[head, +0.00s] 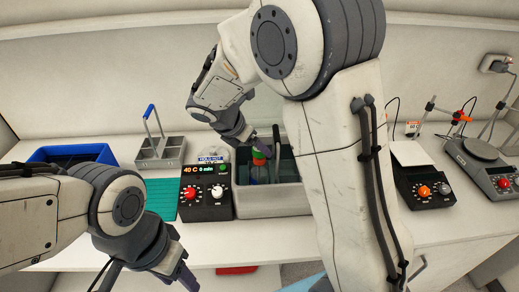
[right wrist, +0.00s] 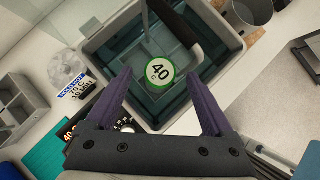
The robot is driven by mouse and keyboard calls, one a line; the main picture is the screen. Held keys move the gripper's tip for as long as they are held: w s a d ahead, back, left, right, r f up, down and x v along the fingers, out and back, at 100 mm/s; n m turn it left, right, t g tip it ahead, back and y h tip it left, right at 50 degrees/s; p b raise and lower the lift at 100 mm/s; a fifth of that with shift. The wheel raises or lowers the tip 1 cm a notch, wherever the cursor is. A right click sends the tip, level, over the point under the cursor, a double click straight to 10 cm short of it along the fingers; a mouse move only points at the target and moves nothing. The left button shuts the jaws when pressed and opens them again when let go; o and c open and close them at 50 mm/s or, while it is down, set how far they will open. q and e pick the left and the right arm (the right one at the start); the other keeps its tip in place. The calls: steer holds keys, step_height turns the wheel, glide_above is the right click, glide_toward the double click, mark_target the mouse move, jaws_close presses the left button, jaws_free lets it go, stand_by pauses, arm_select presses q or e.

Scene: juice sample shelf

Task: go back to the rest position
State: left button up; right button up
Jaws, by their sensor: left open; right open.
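My right gripper (right wrist: 160,82) is open, its two purple fingers spread apart. In the right wrist view, a round green-rimmed cap marked 40 (right wrist: 160,72) shows between and just beyond the fingertips, inside the grey water bath (right wrist: 112,22). In the head view the right gripper (head: 258,138) is above the bath (head: 275,205), close over a green and red-orange item (head: 259,157) standing in it. My left gripper (head: 186,275) is low at the front edge of the bench, open and apart from any object. My right arm hides part of the bath's right side.
A control box reading 40 C (head: 205,190) stands left of the bath. Farther left are a grey divided carrier (head: 160,155), a teal mat (head: 160,197) and a blue tray (head: 75,153). To the right are a dark stirrer box (head: 424,188) and a round-plate device (head: 482,150).

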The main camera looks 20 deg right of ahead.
steer(key=v, duration=0.7)
arm_select(q)
steer(key=shift+f+b, duration=0.8)
steer(key=shift+f, duration=0.1)
arm_select(e)
steer(key=s+a+f+m+g+y, duration=0.1)
steer(key=s+a+f+m+y, duration=0.1)
steer(key=s+m, duration=0.3)
steer(key=s+a+f+m+g+y, duration=0.1)
steer(key=s+a+m, duration=0.4)
steer(key=s, duration=0.7)
steer(key=s+a+f+m+g+y, duration=0.1)
steer(key=s+a+f+m+y, duration=0.2)
steer(key=s+m, duration=0.3)
steer(key=s+f+y, duration=0.1)
steer(key=s, duration=0.2)
steer(key=shift+s+a, duration=0.15)
steer(key=shift+s, duration=0.2)
steer(key=shift+f, duration=0.1)
